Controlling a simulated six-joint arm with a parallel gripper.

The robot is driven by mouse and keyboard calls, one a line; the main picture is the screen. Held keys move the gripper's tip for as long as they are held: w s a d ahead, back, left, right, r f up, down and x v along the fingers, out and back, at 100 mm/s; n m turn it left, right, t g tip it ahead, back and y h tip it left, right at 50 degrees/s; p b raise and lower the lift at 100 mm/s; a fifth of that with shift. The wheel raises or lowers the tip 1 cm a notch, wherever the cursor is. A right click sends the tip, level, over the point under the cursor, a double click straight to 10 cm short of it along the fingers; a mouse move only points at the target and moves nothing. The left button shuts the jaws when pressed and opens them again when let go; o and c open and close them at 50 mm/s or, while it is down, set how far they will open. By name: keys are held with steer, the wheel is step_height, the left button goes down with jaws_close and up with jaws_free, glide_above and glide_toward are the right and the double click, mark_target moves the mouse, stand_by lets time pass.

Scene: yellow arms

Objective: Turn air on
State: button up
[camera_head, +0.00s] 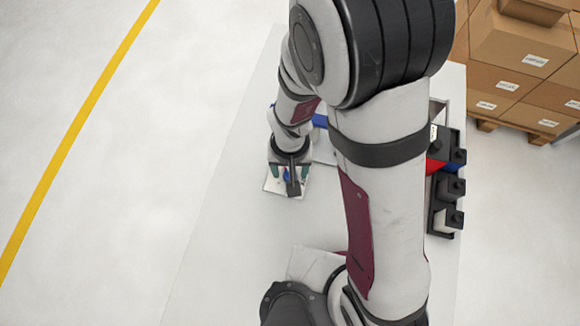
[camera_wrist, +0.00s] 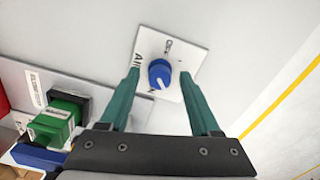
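A blue rotary knob (camera_wrist: 159,72) with a white pointer mark sits on a white plate (camera_wrist: 186,55) in the wrist view. The plate carries partly legible letters that look like "AIR" and a marking above the knob. My gripper (camera_wrist: 160,85) is open, with one green finger on each side of the knob and a visible gap to it. In the head view my gripper (camera_head: 287,178) is over the plate (camera_head: 270,185), and the knob (camera_head: 288,174) shows only in part between the fingers.
A green connector or switch (camera_wrist: 55,118) on a grey panel (camera_wrist: 80,77) stands left of the plate in the wrist view. Black, red and blue parts (camera_head: 447,180) stand on the right of the white table (camera_head: 225,215). Cardboard boxes (camera_head: 520,50) are behind. The table left of the plate is clear.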

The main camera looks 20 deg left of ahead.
steer(key=shift+r, duration=0.1)
step_height(320, 180, up, 16)
steer(key=shift+f, duration=0.2)
steer(key=shift+d, duration=0.1)
steer(key=s+d+r+m+y, duration=0.1)
steer(key=s+d+r+m, duration=0.3)
steer(key=s+d+m, duration=0.4)
steer(key=s+d, duration=0.1)
steer(key=d, duration=0.4)
steer(key=shift+d+y, duration=0.2)
steer(key=shift+y, duration=0.2)
